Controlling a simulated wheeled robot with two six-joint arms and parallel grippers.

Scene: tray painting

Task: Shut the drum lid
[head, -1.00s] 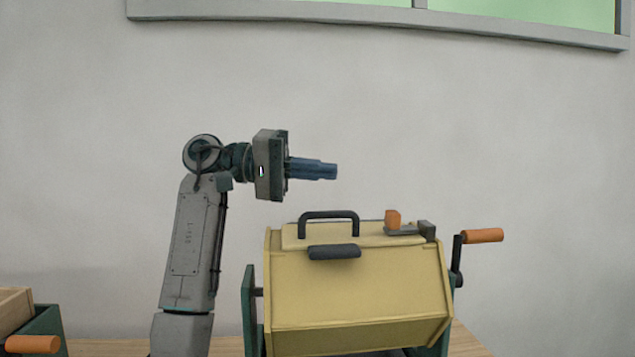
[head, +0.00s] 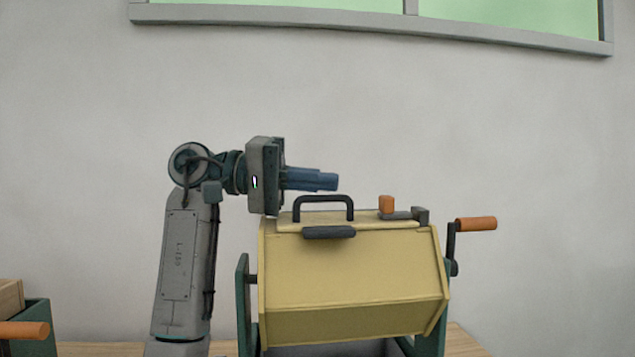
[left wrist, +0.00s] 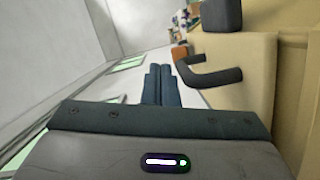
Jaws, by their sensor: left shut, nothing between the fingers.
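The yellow drum (head: 350,270) hangs in a dark green stand, and its lid (head: 370,223) lies on top. The lid looks flat against the drum; I cannot tell whether it is fully seated. A dark handle (head: 324,200) arches above the lid, with a dark grip-like bar (head: 329,232) in front of it. An orange block (head: 387,204) and a grey latch piece (head: 419,215) sit at the lid's right end. My left gripper (head: 337,181) is shut and empty, just above the handle. In the left wrist view the handle (left wrist: 208,78) shows right of the fingers (left wrist: 160,82). My right gripper is not in view.
An orange-handled crank (head: 476,224) sticks out at the drum's right. A wooden box (head: 10,297) and another orange handle (head: 24,331) are at the lower left. The stand is on a wooden table (head: 465,342).

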